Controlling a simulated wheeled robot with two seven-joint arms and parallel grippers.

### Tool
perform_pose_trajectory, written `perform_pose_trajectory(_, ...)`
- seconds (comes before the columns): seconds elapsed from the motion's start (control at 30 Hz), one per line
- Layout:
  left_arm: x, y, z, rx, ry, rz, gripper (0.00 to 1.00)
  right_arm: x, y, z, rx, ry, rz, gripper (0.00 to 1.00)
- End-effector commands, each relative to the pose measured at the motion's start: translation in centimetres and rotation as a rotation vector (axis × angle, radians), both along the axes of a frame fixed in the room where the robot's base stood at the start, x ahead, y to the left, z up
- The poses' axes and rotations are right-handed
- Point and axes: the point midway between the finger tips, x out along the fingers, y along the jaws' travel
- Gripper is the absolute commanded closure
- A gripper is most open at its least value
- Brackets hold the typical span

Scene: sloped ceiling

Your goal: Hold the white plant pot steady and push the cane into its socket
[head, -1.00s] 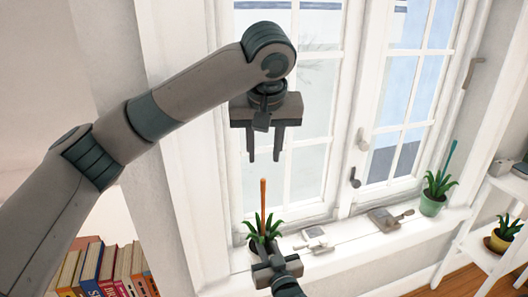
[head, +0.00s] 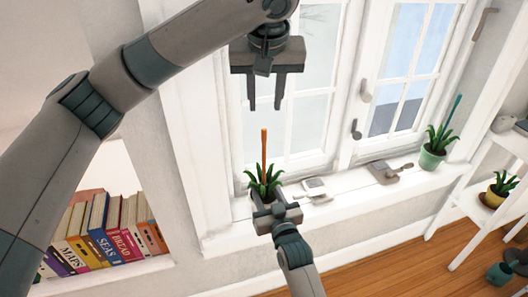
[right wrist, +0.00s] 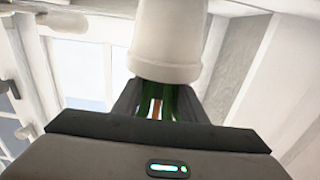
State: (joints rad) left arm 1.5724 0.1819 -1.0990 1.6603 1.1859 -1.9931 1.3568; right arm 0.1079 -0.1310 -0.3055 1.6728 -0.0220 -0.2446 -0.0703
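The white plant pot (right wrist: 168,40) fills the top of the right wrist view, upside down there. Its green leaves (head: 264,182) show on the sill in the head view, where my right gripper hides most of the pot. The orange-brown cane (head: 264,145) stands upright among the leaves; its foot is hidden. My left gripper (head: 265,105) is open and empty, pointing down just above the cane's top in the picture. My right gripper (right wrist: 162,95) has its fingers apart at the pot's rim, with leaves showing between them. Whether they press on the pot cannot be seen.
The white sill (head: 345,190) carries a small pale item (head: 314,188), a grey item with a handle (head: 384,172) and a green pot (head: 431,157) with a teal cane. The window stands close behind. Books (head: 105,232) are at lower left, a white shelf (head: 470,215) at right.

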Motion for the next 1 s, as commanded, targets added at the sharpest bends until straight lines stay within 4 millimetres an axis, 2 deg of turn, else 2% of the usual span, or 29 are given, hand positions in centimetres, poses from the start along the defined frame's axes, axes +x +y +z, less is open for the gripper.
perform_pose_trajectory(0.23,0.0,0.0,0.0,0.000,0.000,0.000,0.68,-0.4,-0.1,0.0,0.000,0.000,0.000,0.62)
perform_pose_trajectory(0.37,0.0,0.0,0.0,0.000,0.000,0.000,0.68,-1.3,-0.4,-0.1,-0.001,0.002,0.000,0.62)
perform_pose_trajectory(0.57,0.0,0.0,0.0,0.000,0.000,0.000,0.68,-4.1,-1.4,-0.1,0.000,0.001,-0.001,0.62)
perform_pose_trajectory(0.8,0.0,0.0,0.0,0.000,0.000,0.000,0.68,-8.2,-2.7,-0.1,-0.001,0.002,0.000,0.62)
perform_pose_trajectory(1.0,0.0,0.0,0.0,0.000,0.000,0.000,0.68,-10.6,-3.4,-0.1,0.000,0.001,0.000,0.62)
